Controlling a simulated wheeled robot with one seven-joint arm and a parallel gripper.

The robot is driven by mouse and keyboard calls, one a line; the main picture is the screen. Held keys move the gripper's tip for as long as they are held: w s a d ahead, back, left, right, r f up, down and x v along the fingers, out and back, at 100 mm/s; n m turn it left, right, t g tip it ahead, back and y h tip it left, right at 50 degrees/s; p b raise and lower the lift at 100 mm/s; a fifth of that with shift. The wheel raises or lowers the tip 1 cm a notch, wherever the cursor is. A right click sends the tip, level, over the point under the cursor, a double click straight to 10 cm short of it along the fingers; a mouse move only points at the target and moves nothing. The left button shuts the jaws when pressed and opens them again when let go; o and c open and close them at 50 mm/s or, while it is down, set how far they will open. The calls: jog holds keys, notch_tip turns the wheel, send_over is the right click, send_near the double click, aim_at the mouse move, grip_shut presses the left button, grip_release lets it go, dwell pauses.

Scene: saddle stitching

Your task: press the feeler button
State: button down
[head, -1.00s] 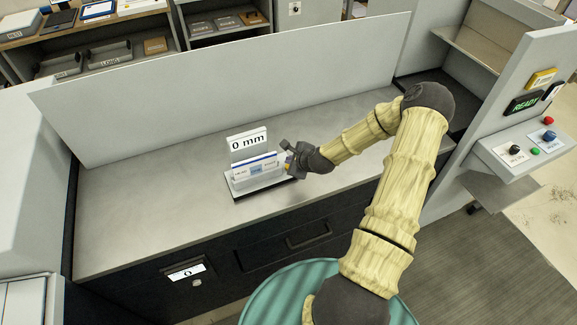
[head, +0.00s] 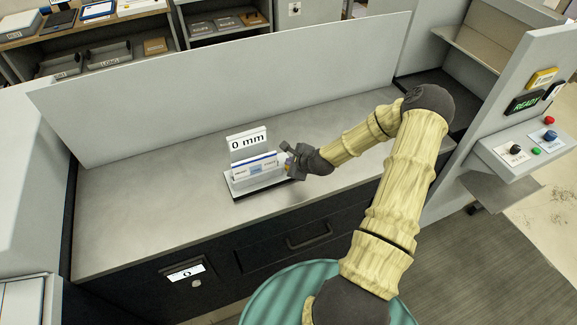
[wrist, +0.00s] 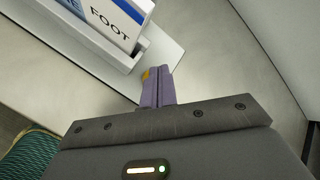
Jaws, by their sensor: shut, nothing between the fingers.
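A small gauge stand (head: 236,191) sits on the grey counter, with a "0 mm" sign (head: 247,139) at its back and a white and blue labelled block (head: 254,168) in its tray. In the wrist view the block's "FOOT" end (wrist: 109,20) shows at the upper left. My gripper (head: 290,165) is at the right end of the stand, its purple fingers (wrist: 158,76) shut and empty. A small yellow piece (wrist: 147,73) shows at the left fingertip; I cannot tell whether it is the feeler button or whether the fingers touch it.
A tall pale panel (head: 220,90) stands behind the counter (head: 130,220). At the right, a control box (head: 525,150) carries red, green, blue and black controls under a "READY" display (head: 525,102). The counter left of the stand is clear.

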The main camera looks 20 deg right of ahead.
jog(key=shift+f+b, duration=0.35)
jog(key=shift+f, duration=0.15)
dwell(0.4)
dwell(0.3)
jog(key=shift+r+p, duration=0.65)
jog(key=shift+r, duration=0.3)
notch_tip(320, 180, up, 5)
jog(key=p, duration=0.3)
jog(key=shift+p, duration=0.3)
dwell(0.6)
